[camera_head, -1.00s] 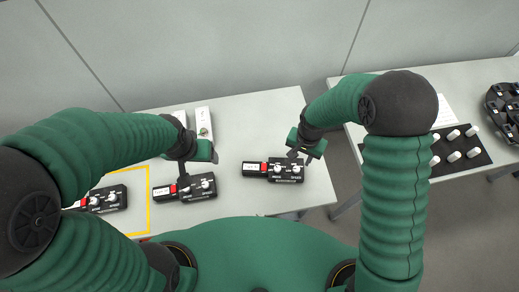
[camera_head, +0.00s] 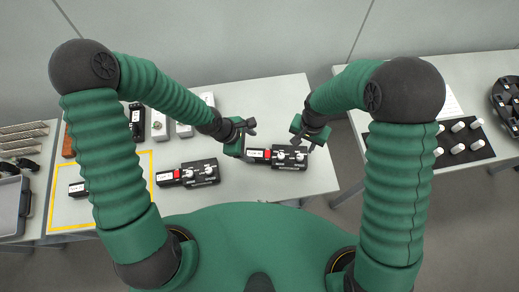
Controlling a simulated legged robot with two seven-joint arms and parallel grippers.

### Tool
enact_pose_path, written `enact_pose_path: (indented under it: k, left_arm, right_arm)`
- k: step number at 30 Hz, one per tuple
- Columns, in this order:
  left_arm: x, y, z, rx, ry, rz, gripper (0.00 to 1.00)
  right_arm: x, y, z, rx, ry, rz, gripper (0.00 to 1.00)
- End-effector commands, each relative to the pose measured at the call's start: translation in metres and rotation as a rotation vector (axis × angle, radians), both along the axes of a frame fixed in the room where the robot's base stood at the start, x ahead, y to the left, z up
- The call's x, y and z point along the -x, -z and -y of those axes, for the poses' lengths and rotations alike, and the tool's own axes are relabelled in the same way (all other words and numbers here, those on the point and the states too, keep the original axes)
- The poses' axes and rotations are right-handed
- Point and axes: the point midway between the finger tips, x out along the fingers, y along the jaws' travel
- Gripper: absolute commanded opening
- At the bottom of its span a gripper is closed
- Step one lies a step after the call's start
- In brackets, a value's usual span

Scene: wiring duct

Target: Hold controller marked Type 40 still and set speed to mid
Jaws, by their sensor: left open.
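Three black controllers with white knobs, red parts and white labels are on the table. The label print is too small to read, so I cannot tell which is Type 40. The right controller (camera_head: 289,159) lies under my two grippers. The middle controller (camera_head: 201,173) lies to its left. The left controller (camera_head: 77,189) is partly hidden by my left arm. My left gripper (camera_head: 247,136) is open and empty, at the left end of the right controller. My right gripper (camera_head: 309,142) is over that controller's right end, near its knobs; its jaw gap is unclear.
A yellow outlined square (camera_head: 151,163) surrounds the left controller. Several devices (camera_head: 158,125) stand along the table's back. A second table at right holds a black mat (camera_head: 481,153) with white knobs and a round black tray (camera_head: 504,106). A grey bin (camera_head: 12,205) is at left.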

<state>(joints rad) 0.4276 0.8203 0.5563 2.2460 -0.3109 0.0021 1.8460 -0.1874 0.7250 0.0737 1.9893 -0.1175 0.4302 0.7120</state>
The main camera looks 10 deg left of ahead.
Motion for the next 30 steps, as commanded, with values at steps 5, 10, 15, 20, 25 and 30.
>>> enact_pose_path:
  k: [5, 10, 15, 20, 25, 30]
  left_arm:
    - [-0.006, 0.04, 0.018, -0.001, 0.005, -0.002, 0.74]
    - [-0.011, 0.077, 0.033, -0.002, 0.006, -0.001, 0.74]
    - [-0.018, 0.106, 0.044, -0.002, 0.004, 0.001, 0.74]
    - [-0.021, 0.119, 0.049, -0.003, 0.003, 0.002, 0.74]
    - [-0.021, 0.12, 0.049, -0.003, 0.003, 0.002, 0.74]
    - [-0.021, 0.12, 0.049, -0.002, 0.002, 0.002, 0.64]
  right_arm:
    - [0.0, 0.0, 0.001, 0.0, 0.0, 0.0, 0.36]
    - [0.001, 0.0, 0.0, 0.0, 0.0, 0.001, 0.36]
    - [0.001, 0.0, 0.0, 0.0, 0.0, 0.0, 0.36]
    - [0.001, 0.0, 0.0, 0.0, 0.0, 0.001, 0.36]
    - [0.001, 0.0, 0.0, 0.0, 0.0, 0.001, 0.36]
    - [0.001, 0.0, 0.0, 0.0, 0.0, 0.001, 0.36]
